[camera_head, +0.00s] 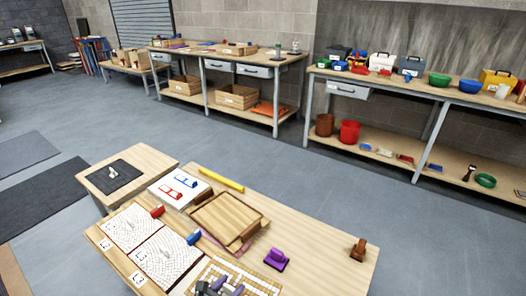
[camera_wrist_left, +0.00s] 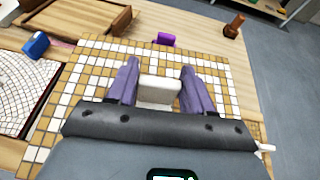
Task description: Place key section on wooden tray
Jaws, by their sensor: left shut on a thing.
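My left gripper (camera_head: 220,288) is at the bottom edge of the head view, over the grid of cream and tan tiles (camera_head: 262,284). In the left wrist view its two purple fingers (camera_wrist_left: 159,82) are shut on a pale block, likely the key section (camera_wrist_left: 158,91). Whether the block touches the grid I cannot tell. The wooden tray (camera_head: 228,214), with a darker rim, lies on the bench beyond the grid. It is empty where visible, and it also shows at the top left of the left wrist view (camera_wrist_left: 85,14). My right gripper is in neither view.
A purple tool (camera_head: 276,258) and a brown wooden tool (camera_head: 358,248) stand right of the tray. Left are two white mosaic panels (camera_head: 165,255), a blue-ended tool (camera_head: 194,238) and a red-ended one (camera_head: 157,211). A yellow bar (camera_head: 221,179) lies behind the tray.

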